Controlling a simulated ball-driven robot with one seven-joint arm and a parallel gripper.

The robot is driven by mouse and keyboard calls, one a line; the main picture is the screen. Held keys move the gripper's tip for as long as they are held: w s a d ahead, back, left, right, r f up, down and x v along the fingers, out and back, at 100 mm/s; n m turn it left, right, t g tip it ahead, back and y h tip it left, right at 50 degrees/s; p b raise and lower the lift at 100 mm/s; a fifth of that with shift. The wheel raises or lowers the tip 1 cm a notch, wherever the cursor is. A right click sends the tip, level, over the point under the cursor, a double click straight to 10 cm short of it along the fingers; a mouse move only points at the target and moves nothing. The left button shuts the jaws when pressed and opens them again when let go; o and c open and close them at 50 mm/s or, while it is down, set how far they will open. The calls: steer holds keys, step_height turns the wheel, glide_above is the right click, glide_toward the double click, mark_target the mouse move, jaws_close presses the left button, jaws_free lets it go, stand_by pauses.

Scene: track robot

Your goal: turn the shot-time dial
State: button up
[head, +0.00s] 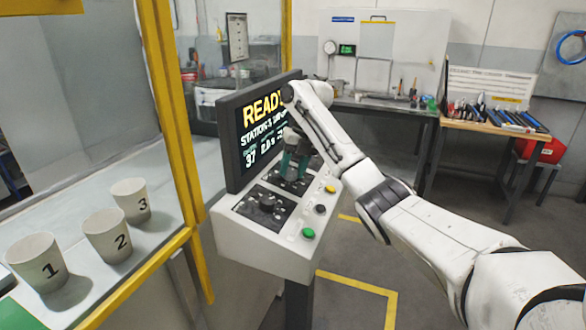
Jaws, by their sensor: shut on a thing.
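The control console (268,246) stands in the middle of the head view, with a dark screen (258,130) reading "READY" and partly hidden by my arm. Its sloped panel carries a near dark dial (266,201), uncovered, on a black plate. A second black plate lies farther back, under my gripper (291,168). My gripper points down there and its teal fingers are shut on a dial, which they mostly hide. I cannot read the labels or the pointer on either dial.
Green (308,233), dark (320,209) and yellow (330,189) buttons line the panel's right edge. Cups numbered 1 (37,262), 2 (107,236) and 3 (131,201) stand at left behind a yellow frame (176,140). A tool bench (480,127) stands at back right.

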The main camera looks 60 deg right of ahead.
steer(key=o, duration=1.1)
steer(key=shift+c, duration=0.2)
steer(key=shift+r, duration=0.1)
steer(key=p+v, duration=0.1)
steer(key=v, duration=0.9)
steer(key=shift+r, duration=0.35)
